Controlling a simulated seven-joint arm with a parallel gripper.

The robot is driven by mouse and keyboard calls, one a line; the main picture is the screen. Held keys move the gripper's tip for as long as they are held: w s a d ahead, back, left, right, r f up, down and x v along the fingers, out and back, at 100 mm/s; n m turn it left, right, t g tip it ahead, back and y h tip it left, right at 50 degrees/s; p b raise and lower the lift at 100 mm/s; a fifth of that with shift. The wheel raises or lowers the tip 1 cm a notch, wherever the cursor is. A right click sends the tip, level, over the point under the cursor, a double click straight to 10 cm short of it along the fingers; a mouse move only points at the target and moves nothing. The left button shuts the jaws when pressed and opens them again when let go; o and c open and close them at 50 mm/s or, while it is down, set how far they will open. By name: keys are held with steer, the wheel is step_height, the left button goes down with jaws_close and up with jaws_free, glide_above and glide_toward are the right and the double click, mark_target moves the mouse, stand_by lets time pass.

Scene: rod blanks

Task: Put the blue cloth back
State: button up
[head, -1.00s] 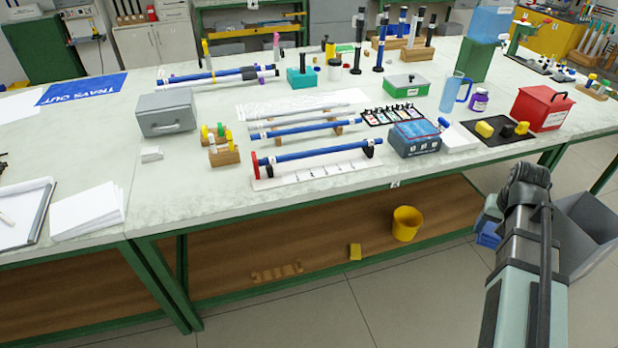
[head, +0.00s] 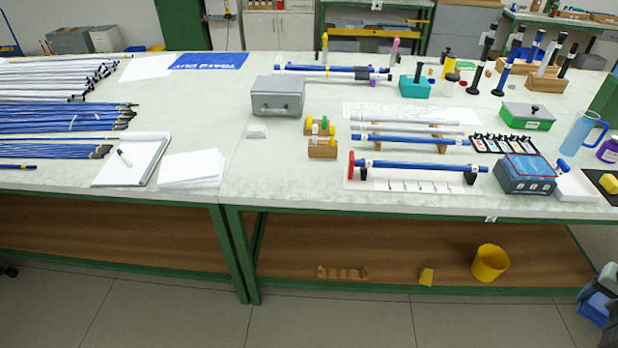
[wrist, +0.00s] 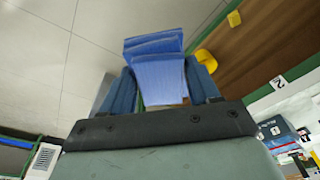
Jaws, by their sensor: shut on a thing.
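The blue cloth (wrist: 158,75) is folded and sits between the fingers of my gripper (wrist: 163,70) in the wrist view, sticking out past the fingertips. My gripper is shut on it. In the head view, a blue patch that looks like the cloth (head: 596,308) shows at the lower right edge, below the table's front edge. Part of my gripper (head: 606,278) seems to show just above it. Most of my arm is out of the head view.
A yellow bucket (head: 490,263) stands on the brown lower shelf (head: 380,240), with a yellow block (head: 427,277) beside it. The bench top (head: 270,190) carries rods, a grey box (head: 278,97) and a blue box (head: 525,174). Open floor lies in front.

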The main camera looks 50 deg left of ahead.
steer(key=s+a+n, duration=0.2)
steer(key=a+n, duration=0.1)
steer(key=a, duration=1.4)
step_height(320, 180, up, 5)
steer(key=n+g+y, duration=0.2)
steer(key=n, duration=1.1)
glide_above(277, 176)
steer(key=shift+d+f+n, duration=0.1)
steer(key=shift+f+n, duration=0.4)
steer(key=shift+f, duration=2)
steer(key=shift+d+f+n, duration=0.1)
steer(key=shift+f+n, duration=0.4)
steer(key=shift+f, duration=2)
steer(key=shift+f, duration=0.1)
steer(key=o, duration=1.1)
